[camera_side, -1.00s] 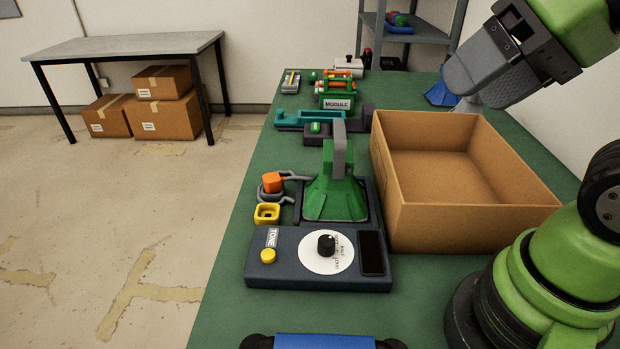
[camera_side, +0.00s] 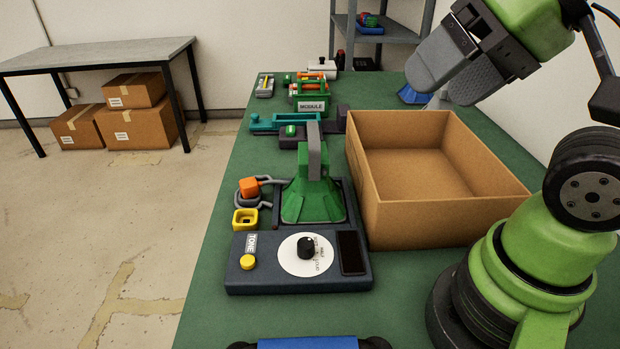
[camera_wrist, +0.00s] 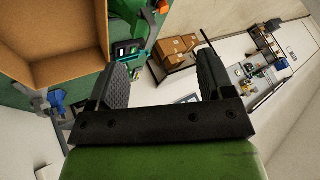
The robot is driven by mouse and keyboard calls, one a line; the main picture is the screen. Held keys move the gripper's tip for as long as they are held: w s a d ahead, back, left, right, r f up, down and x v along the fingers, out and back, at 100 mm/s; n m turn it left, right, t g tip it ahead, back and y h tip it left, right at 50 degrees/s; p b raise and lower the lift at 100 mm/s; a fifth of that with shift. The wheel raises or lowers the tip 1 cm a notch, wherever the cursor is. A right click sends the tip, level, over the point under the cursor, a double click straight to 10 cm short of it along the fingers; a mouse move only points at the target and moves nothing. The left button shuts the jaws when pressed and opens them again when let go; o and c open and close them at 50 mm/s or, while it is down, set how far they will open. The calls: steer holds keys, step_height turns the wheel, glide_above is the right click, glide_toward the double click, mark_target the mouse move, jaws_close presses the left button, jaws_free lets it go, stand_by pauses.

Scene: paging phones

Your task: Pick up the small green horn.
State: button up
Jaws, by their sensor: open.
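The green horn (camera_side: 313,203) stands with its flared mouth down on a dark tray behind the tone panel. A grey upright piece (camera_side: 315,152) rises in front of its upper part. My gripper (camera_side: 438,86) is up at the top right, above and beyond the cardboard box, well apart from the horn. Its two grey fingers are spread with nothing between them. They also show spread and empty in the wrist view (camera_wrist: 162,65). I cannot make out the horn for sure in the wrist view.
An open, empty-looking cardboard box (camera_side: 378,210) stands right of the horn. The tone panel (camera_side: 238,278) lies in front. An orange block (camera_side: 249,187) and yellow socket (camera_side: 245,219) are left. The green module (camera_side: 311,98) and a blue flared piece (camera_side: 412,95) are farther back.

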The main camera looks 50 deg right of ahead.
steer(key=shift+o, duration=0.8)
steer(key=m+g+h, duration=0.2)
steer(key=m+g, duration=0.3)
steer(key=g, duration=0.2)
glide_above(313, 130)
steer(key=f, duration=0.7)
steer(key=shift+s+f, duration=0.1)
steer(key=shift+s, duration=0.3)
steer(key=f, duration=0.5)
steer(key=shift+w+d, duration=0.1)
steer(key=shift+w, duration=0.15)
steer(key=shift+w+f, duration=0.1)
steer(key=shift+f, duration=2.7)
